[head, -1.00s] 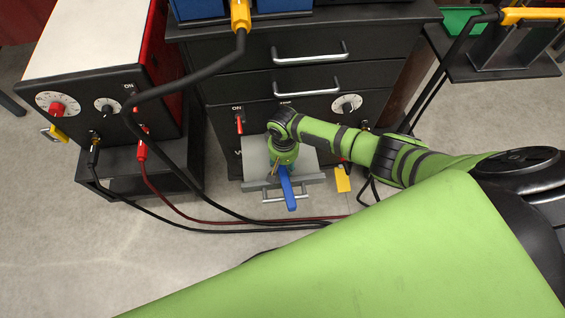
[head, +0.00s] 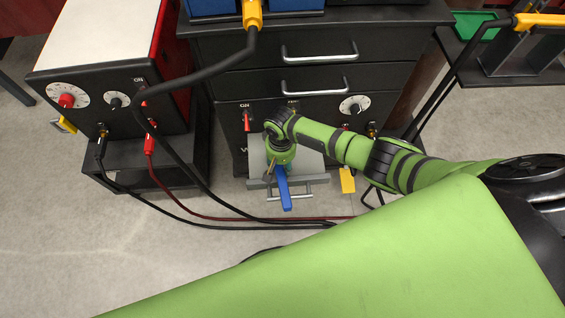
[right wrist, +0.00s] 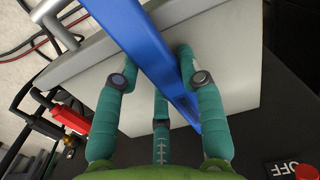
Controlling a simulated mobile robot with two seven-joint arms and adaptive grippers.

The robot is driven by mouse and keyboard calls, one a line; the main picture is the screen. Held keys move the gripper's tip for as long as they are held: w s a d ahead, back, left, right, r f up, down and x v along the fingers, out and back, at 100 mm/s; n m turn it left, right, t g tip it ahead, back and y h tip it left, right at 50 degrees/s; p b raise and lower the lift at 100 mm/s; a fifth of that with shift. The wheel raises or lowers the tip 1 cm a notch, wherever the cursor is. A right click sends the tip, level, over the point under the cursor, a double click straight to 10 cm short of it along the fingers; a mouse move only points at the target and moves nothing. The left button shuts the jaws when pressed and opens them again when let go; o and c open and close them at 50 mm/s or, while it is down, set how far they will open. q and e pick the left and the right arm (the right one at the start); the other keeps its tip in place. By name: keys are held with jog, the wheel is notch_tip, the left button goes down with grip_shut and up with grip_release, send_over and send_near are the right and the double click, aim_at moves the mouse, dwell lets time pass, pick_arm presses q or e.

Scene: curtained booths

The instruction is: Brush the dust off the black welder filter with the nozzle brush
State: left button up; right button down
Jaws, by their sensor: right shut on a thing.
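The black welder (head: 228,110) is the dark cabinet in the middle of the head view. Its filter appears to be the light grey panel (head: 256,162) with a bar handle, sticking out low at its front; the panel also fills much of the right wrist view (right wrist: 245,60). My right gripper (head: 277,172) is over this panel, shut on the blue nozzle brush (head: 284,190). In the right wrist view the brush (right wrist: 150,48) runs slanting between my teal fingers (right wrist: 162,85). Whether its working end touches the panel I cannot tell. My left gripper is not in view.
A red and black welder (head: 120,110) stands at left on a dark stand. Black and dark red cables (head: 230,218) lie on the floor before the panel. A yellow tag (head: 347,180) hangs right of the panel. A dark rack (head: 500,65) is at far right.

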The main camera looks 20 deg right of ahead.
jog(key=shift+s+d+p, duration=0.2)
jog(key=shift+d+p, duration=0.2)
jog(key=shift+d, duration=0.25)
jog(key=shift+s+d+p, duration=0.1)
jog(key=shift+d+p, duration=0.2)
jog(key=shift+d, duration=0.05)
jog(key=shift+s+d, duration=0.1)
jog(key=shift+d, duration=0.15)
jog(key=shift+w+a, duration=0.25)
jog(key=shift+a, duration=0.4)
